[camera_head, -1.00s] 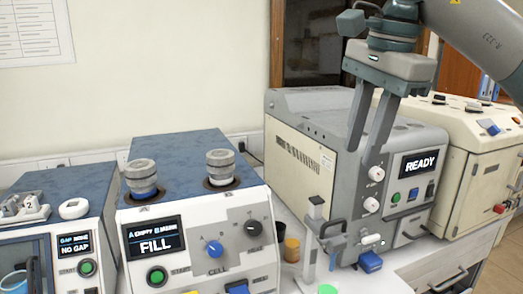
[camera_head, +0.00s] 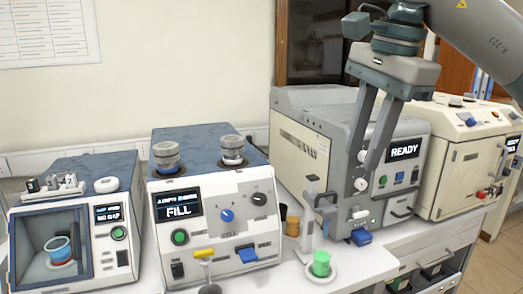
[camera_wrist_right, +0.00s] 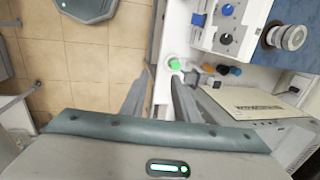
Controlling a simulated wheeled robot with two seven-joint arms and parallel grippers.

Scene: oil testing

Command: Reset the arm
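My right arm (camera_head: 480,40) comes in from the top right. Its gripper (camera_head: 362,163) points down in front of the grey and cream machine with the READY screen (camera_head: 404,151). The two fingers are apart with nothing visible between them. In the right wrist view the same gripper (camera_wrist_right: 164,76) is open and empty, with the floor and counter edge beyond its fingers. I cannot tell whether the fingers touch the machine. My left gripper is not in view.
A FILL machine (camera_head: 210,212) stands at the middle, with a glass-fronted NO GAP machine (camera_head: 72,225) left of it. A cream machine (camera_head: 462,160) is at the right. Tiled floor (camera_wrist_right: 85,75) is open.

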